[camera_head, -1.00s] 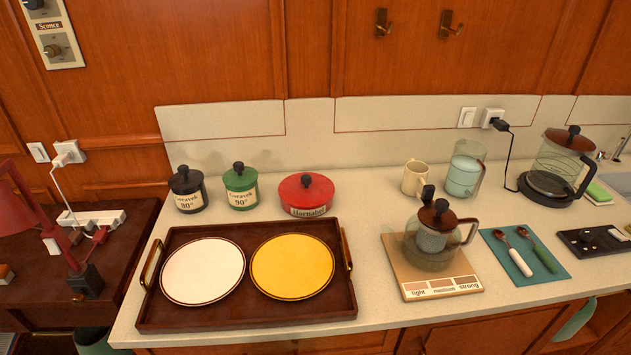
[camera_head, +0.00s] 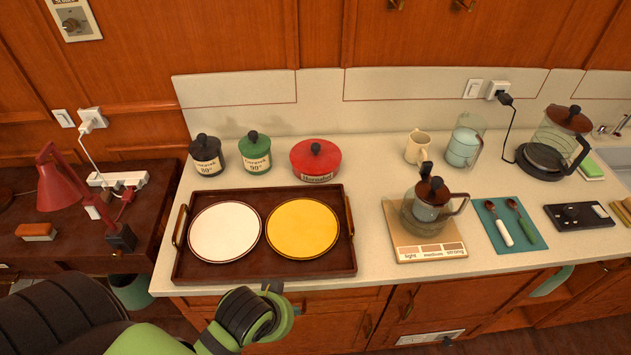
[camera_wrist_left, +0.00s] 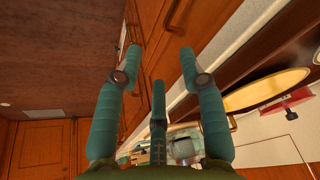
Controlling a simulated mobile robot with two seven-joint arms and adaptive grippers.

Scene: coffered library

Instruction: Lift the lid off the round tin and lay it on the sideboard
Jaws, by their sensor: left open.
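The round red tin (camera_head: 316,168) stands on the cream-topped sideboard (camera_head: 370,235) behind the tray. Its red lid (camera_head: 316,153) with a black knob sits on it. The tin also shows at the right of the left wrist view (camera_wrist_left: 272,109), beyond the yellow plate. My left arm enters at the bottom of the head view, its wrist low in front of the sideboard. My right gripper is not in view.
A dark tray (camera_head: 265,275) with a white plate (camera_head: 225,232) and a yellow plate (camera_head: 303,228) lies before the tin. A black canister (camera_head: 207,156) and a green canister (camera_head: 255,153) stand left. Bare top lies right of the tin, before the glass coffee pot (camera_head: 432,212).

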